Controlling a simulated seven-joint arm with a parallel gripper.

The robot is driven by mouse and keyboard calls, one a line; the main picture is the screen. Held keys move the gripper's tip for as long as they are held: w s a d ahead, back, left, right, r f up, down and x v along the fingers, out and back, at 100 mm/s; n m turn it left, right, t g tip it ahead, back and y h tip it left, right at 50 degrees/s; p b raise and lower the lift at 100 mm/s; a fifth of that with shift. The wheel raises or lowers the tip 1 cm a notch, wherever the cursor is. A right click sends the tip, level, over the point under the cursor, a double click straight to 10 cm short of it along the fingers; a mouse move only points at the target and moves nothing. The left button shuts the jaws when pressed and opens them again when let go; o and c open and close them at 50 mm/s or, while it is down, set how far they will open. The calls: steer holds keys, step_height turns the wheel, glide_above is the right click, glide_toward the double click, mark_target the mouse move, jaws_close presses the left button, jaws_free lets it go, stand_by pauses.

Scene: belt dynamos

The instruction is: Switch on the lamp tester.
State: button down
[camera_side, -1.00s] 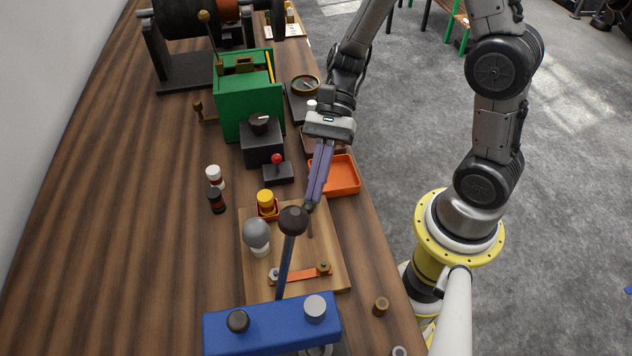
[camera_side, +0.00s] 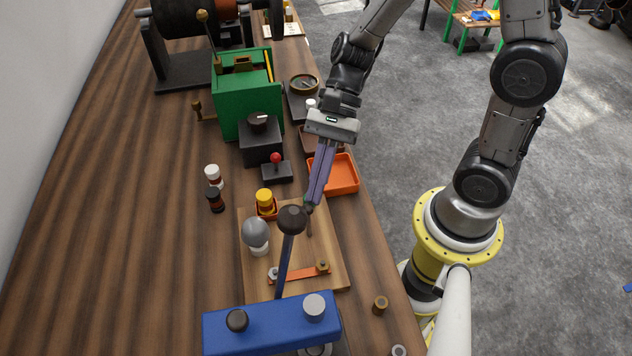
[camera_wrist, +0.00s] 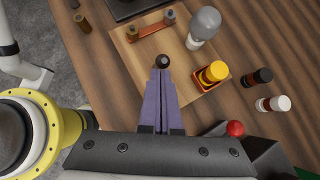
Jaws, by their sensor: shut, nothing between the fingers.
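The lamp tester appears to be the wooden board (camera_side: 328,248) with a grey bulb (camera_side: 256,232), an orange metal strip (camera_side: 303,273) between two posts, and a yellow capped piece (camera_side: 265,196) in a red-orange holder. The wrist view shows the bulb (camera_wrist: 206,22), strip (camera_wrist: 150,31) and yellow piece (camera_wrist: 213,73). My gripper (camera_side: 311,205) is shut and empty, pointing down over the board's far right part. In the wrist view a small dark ball (camera_wrist: 163,60) is at my fingertips (camera_wrist: 163,74); I cannot tell whether they touch.
A blue box (camera_side: 270,322) with a tall ball-topped lever (camera_side: 288,250) stands in front and hides part of the board. An orange tray (camera_side: 343,176) lies behind my fingers. A red-knobbed joystick box (camera_side: 277,170) and two small bottles (camera_side: 214,187) stand left. Bench is clear farther left.

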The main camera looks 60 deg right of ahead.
steer(key=shift+s+a+r+t+h, duration=0.4)
steer(key=shift+s+a+r+h, duration=0.1)
steer(key=shift+s+a, duration=0.1)
steer(key=shift+s+a+r+n+t+h, duration=0.15)
steer(key=shift+s+a+n+t+h, duration=0.45)
steer(key=shift+s+a+t+h, duration=0.4)
steer(key=shift+r, duration=0.15)
steer(key=shift+r, duration=0.7)
steer(key=shift+d, duration=0.1)
